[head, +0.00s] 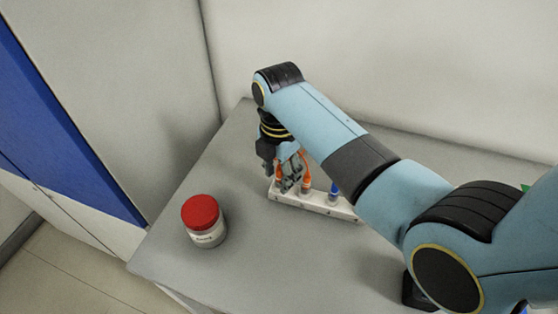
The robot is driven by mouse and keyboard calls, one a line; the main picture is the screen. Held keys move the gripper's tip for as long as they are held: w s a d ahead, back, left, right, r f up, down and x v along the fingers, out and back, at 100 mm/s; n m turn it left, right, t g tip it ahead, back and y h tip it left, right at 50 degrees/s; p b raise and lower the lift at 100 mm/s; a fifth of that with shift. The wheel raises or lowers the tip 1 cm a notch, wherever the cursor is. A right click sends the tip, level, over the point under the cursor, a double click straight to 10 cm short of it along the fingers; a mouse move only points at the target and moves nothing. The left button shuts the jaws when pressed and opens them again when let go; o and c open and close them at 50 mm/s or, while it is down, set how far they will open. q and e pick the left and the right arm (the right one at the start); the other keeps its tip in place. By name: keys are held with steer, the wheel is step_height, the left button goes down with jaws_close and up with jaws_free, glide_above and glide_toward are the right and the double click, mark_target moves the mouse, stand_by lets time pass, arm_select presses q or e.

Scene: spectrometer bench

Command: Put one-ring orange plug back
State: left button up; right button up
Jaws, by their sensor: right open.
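A long white socket strip (318,207) lies on the grey bench with plugs standing in it. An orange plug (306,183) stands upright in it, just right of my right gripper (286,184). Another bit of orange shows at the gripper's left side, mostly hidden by the fingers. I cannot make out rings on either. A blue plug (334,191) stands further right, partly behind my arm. My right gripper is open, pointing down over the strip's left end. Whether its fingers surround or touch a plug is unclear. My left gripper is not in view.
A white jar with a red lid (201,212) stands on the bench (250,262) left of the strip, near the bench's left edge. The front middle of the bench is clear. Pale walls close off the back.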

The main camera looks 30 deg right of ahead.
step_height(320, 180, up, 12)
steer(key=shift+w+f+b, duration=0.1)
steer(key=shift+f+b, duration=0.15)
steer(key=shift+b, duration=0.2)
steer(key=shift+r, duration=0.65)
